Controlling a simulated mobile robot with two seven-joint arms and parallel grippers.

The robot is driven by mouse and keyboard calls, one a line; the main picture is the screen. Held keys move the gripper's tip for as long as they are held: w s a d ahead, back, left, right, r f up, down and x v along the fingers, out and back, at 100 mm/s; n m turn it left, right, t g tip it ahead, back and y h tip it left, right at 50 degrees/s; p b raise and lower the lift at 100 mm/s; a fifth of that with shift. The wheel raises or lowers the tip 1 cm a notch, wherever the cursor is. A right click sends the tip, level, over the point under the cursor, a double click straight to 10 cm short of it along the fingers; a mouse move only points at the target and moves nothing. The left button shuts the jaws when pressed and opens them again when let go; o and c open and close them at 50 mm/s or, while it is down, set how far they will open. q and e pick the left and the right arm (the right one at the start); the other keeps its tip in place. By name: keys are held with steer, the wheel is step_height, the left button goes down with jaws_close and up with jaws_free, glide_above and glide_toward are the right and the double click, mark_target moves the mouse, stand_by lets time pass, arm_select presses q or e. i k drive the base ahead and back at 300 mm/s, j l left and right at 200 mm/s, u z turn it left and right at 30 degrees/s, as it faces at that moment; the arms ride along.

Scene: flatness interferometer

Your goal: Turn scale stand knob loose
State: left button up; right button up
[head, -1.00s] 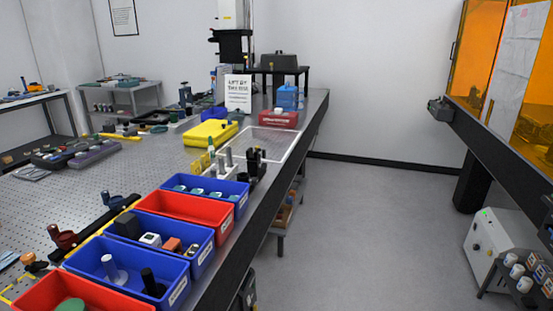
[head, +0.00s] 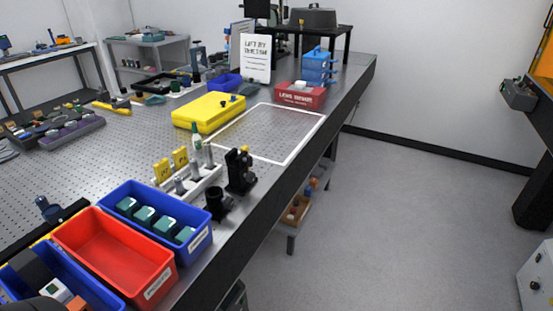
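I cannot clearly identify the scale stand or its knob. A black upright mount (head: 239,171) with a small yellow part at its top stands near the table's right edge. A short black cylindrical holder (head: 217,203) stands in front of it. Beside them is a white rack (head: 192,186) with metal posts and two yellow tags. Neither of my grippers can be made out. A dark rounded shape at the bottom left edge is too cut off to name.
A blue bin (head: 200,243) with several teal-topped pieces and an empty red bin (head: 72,238) line the near edge. A yellow case (head: 208,112), a red box (head: 300,96) and blue drawers (head: 318,66) stand further back.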

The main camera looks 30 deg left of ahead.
mark_target(250, 177)
steer(key=i, duration=2.85)
steer(key=i+u, duration=0.15)
steer(key=u, duration=0.25)
steer(key=i+u, duration=0.15)
steer(key=u, duration=0.25)
steer(key=i+l+u, duration=0.1)
steer(key=u, duration=1.8)
